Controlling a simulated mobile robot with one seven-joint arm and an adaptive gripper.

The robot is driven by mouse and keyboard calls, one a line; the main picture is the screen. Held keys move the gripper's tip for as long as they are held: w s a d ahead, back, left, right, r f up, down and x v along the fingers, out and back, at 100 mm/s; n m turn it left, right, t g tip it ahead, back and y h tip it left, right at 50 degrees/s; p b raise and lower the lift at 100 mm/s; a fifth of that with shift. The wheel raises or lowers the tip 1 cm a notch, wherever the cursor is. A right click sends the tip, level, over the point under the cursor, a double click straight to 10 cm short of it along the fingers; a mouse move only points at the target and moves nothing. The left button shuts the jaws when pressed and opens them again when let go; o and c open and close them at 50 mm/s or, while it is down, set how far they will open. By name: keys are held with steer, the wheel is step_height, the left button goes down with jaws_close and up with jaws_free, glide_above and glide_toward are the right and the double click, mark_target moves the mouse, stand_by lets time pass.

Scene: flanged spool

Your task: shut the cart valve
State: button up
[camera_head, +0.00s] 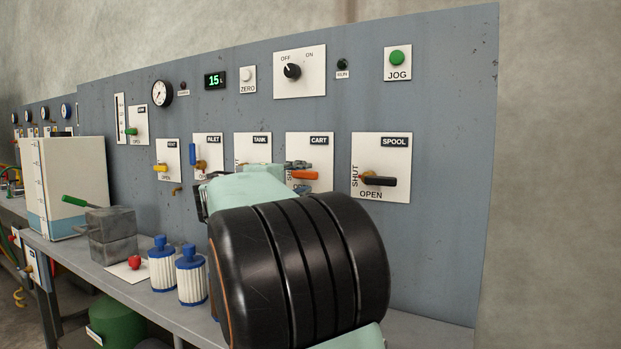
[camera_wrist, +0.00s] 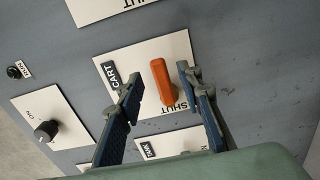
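The cart valve's orange handle (camera_head: 305,175) lies level on its white plate, under the CART label; it also shows in the wrist view (camera_wrist: 163,82). The word SHUT is beside one end of the handle in the wrist view. The word OPEN is hidden there behind my gripper. My gripper (camera_wrist: 160,77) is open, with one finger on each side of the handle and a visible gap to each. In the head view, my gripper (camera_head: 298,166) is at the cart plate, and my arm covers the plate's lower left.
The spool valve (camera_head: 380,181) with a black handle is right of the cart plate. The tank plate (camera_head: 253,139) is left, partly hidden by my arm. Blue-capped filters (camera_head: 191,275), a grey block (camera_head: 111,238) and a red knob (camera_head: 134,262) stand on the bench.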

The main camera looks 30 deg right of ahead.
steer(key=v, duration=0.7)
steer(key=shift+d, duration=0.15)
